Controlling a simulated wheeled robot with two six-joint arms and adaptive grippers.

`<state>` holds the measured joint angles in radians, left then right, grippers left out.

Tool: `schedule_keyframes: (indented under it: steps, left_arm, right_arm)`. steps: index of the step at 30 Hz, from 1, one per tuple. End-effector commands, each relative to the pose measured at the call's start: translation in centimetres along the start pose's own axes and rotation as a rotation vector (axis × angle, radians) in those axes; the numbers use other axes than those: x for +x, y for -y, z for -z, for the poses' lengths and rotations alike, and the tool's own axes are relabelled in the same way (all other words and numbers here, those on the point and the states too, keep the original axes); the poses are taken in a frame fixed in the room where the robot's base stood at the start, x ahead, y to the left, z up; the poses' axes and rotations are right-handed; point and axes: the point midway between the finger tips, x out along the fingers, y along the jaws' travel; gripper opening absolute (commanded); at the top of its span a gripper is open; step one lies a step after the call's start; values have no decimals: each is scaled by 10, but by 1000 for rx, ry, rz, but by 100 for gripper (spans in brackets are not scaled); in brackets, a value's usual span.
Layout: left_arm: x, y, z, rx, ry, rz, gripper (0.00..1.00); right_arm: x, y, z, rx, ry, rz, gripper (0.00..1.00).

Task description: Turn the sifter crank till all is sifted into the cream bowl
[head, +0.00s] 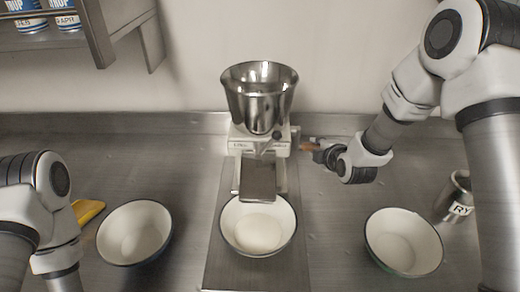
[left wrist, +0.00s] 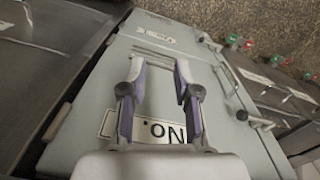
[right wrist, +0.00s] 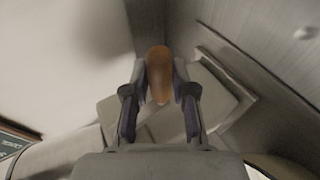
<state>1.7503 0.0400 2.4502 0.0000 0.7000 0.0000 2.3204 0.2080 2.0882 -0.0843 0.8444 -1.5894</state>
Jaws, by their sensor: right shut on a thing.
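The sifter (head: 258,140) stands at the back middle of the counter, with a shiny metal hopper (head: 260,100) on top. Its crank handle (head: 308,146) sticks out to the right; its orange-brown grip also shows in the right wrist view (right wrist: 159,75). My right gripper (head: 322,152) is shut on this grip, and in the right wrist view the grip lies between its fingers. The cream bowl (head: 230,238) stands under the sifter's spout with a pale heap of flour (head: 257,233) in it. The hopper's inside is hard to read. My left gripper (left wrist: 158,80) is open and empty, away from the sifter.
Another cream bowl (head: 112,252) stands left of the sifter, and one more (head: 378,256) stands right, both with dark rims. A metal tin marked RY (head: 455,200) is at far right. A yellow object (head: 88,211) lies by my left arm. A shelf (head: 95,30) hangs at upper left.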

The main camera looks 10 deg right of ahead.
Motion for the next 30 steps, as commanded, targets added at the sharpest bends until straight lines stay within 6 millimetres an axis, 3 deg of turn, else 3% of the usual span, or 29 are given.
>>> schedule_keyframes:
  steps: [2,3,5,6,16,30]
  left_arm:
    - [0,0,0,0,0,0,31]
    - [0,0,0,0,0,0,31]
    - [0,0,0,0,0,0,31]
    - [0,0,0,0,0,0,31]
    - [-2,0,0,0,0,0,31]
    - [-25,0,0,0,0,0,31]
  right_arm:
    - [0,2,0,0,0,5,6]
    - [0,2,0,0,0,5,36]
    - [0,2,0,0,0,5,57]
    - [0,2,0,0,0,4,62]
    - [-4,0,0,1,0,2,62]
    - [-60,-1,0,2,0,2,62]
